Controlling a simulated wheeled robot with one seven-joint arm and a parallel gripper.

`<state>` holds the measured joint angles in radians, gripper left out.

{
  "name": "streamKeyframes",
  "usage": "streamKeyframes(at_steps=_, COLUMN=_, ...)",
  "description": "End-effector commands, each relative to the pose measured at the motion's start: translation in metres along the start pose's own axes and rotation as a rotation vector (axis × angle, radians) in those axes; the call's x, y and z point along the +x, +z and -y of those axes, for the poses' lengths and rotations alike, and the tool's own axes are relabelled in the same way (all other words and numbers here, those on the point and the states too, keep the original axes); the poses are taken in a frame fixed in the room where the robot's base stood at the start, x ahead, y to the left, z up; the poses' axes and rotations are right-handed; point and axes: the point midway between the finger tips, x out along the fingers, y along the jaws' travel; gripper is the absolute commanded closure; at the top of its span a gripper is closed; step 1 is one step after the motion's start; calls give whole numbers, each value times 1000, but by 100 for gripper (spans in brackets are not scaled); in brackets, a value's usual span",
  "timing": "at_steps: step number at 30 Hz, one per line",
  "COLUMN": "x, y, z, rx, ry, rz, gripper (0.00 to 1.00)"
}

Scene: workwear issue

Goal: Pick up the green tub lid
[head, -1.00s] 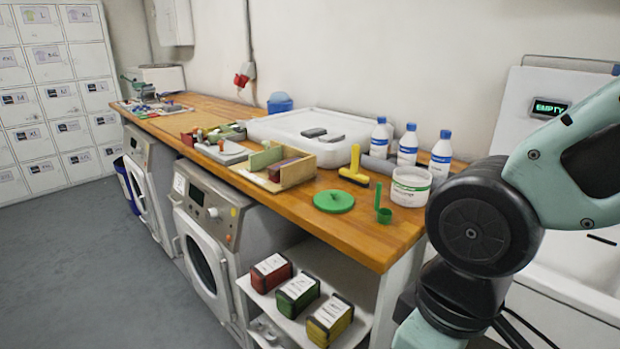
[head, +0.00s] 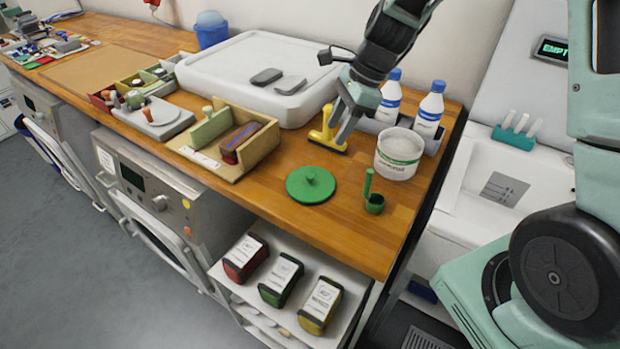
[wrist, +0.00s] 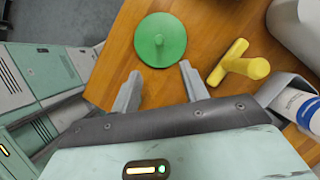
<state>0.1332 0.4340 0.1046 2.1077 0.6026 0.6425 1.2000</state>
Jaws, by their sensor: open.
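The green tub lid (head: 311,185) is a round disc with a small knob on top. It lies flat on the wooden worktop (head: 290,225), near the front edge. It also shows in the wrist view (wrist: 160,40), just beyond my fingertips and in line with the gap between them. My gripper (head: 341,122) is above the worktop, behind and to the right of the lid in the head view, near the yellow squeegee. In the wrist view my gripper (wrist: 160,82) has its two fingers wide apart with nothing between them.
The yellow squeegee (head: 325,128) stands close behind the lid. A white tub (head: 399,153) and a green scoop (head: 374,203) are to its right, and bottles (head: 428,108) stand behind. A wooden divided box (head: 225,143) is to the left. The worktop in front of the lid is clear.

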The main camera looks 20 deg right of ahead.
Motion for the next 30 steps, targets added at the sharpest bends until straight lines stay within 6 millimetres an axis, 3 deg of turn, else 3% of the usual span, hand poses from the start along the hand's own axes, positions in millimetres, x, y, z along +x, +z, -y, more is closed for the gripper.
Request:
streamKeyframes(at_steps=10, x=70, y=1, z=-2, rx=-2, ry=6, rz=0, gripper=56)
streamKeyframes(at_steps=20, x=93, y=2, z=-1, rx=-4, ry=3, rz=0, gripper=56)
streamKeyframes(at_steps=30, x=134, y=4, z=-1, rx=-4, ry=3, rz=0, gripper=56)
